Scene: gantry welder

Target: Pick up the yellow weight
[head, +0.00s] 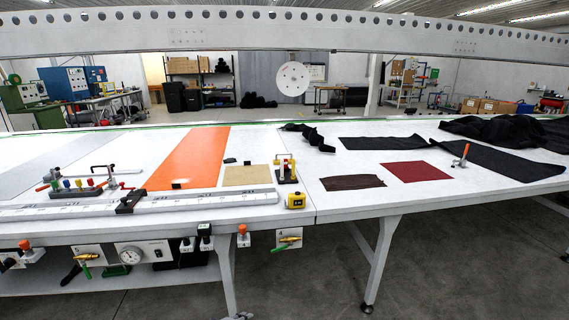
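A small boxy yellow object (295,200) with a dark and white marking sits on the white table near its front edge, just right of the end of a long ruler-like bar. It is the most weight-like yellow thing in view, but it is too small to tell for certain that it is the yellow weight. Behind it stands a dark-based fixture (287,178) with thin yellow and red parts. Neither of my grippers shows in the head view.
The long white bar (200,202) runs along the front edge, with a black clamp (130,201) on it. A rack with coloured knobs (77,186) stands at left. Orange (191,158) and dark red (417,171) sheets lie flat. Bare table (350,205) lies right of the yellow object.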

